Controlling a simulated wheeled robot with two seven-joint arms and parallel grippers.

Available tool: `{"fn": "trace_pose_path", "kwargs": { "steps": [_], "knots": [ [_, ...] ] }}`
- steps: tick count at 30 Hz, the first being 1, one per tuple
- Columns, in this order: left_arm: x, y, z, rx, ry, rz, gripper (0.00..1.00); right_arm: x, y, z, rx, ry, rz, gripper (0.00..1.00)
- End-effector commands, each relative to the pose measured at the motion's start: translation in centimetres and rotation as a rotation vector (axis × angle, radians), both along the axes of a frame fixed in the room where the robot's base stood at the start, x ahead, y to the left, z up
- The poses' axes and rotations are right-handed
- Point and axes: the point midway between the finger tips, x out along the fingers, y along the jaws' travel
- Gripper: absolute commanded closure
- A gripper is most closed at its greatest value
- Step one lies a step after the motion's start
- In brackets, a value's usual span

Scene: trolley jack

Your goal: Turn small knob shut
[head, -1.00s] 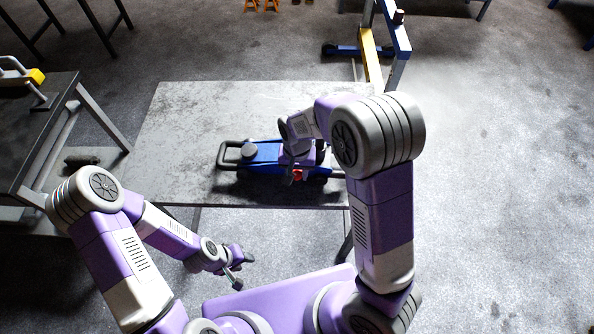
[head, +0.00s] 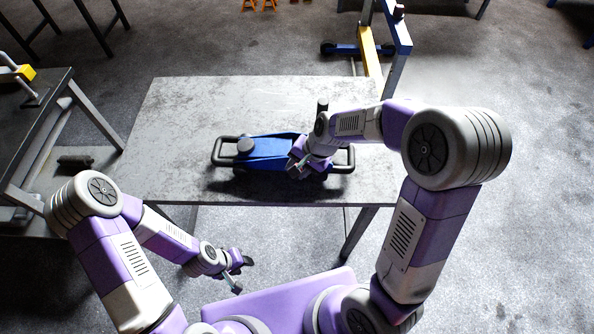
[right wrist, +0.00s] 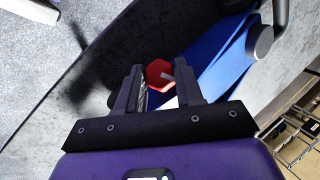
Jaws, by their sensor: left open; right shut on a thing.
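A blue trolley jack (head: 272,150) with black handles at both ends lies on the grey table. The small knob (right wrist: 159,74) is red and shows in the right wrist view, between my right gripper's fingers at the jack's side; in the head view my gripper hides it. My right gripper (right wrist: 160,88) is shut on the knob. In the head view the right gripper (head: 297,170) is at the jack's near side. My left gripper (head: 241,275) is open and empty, in front of the table and well away from the jack.
The grey table (head: 180,110) is clear left of and behind the jack. A dark workbench (head: 40,120) stands at the left. A blue and yellow hoist frame (head: 372,50) stands behind the table.

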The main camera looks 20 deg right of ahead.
Motion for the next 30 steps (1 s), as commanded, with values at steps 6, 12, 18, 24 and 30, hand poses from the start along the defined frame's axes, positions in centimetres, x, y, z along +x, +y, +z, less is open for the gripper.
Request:
{"fn": "trace_pose_path", "kwargs": {
  "steps": [6,12,18,24,30],
  "knots": [
    [0.0,0.0,-4.1,0.000,0.000,0.000,0.57,-0.1,-0.2,-0.7,0.133,-0.050,-0.142,0.94],
    [0.0,0.0,-6.8,0.000,0.000,0.000,0.57,-0.2,-0.3,-0.7,0.227,-0.085,-0.243,0.94],
    [0.0,0.0,-8.7,0.000,0.000,0.000,0.57,-0.3,-0.3,-0.6,0.292,-0.107,-0.311,0.94],
    [0.0,0.0,-9.5,0.000,0.000,0.000,0.57,-0.4,-0.3,-0.5,0.325,-0.117,-0.346,0.94],
    [0.0,0.0,-9.7,0.000,0.000,0.000,0.57,-0.4,-0.2,-0.3,0.336,-0.120,-0.357,0.94]
  ]
}}
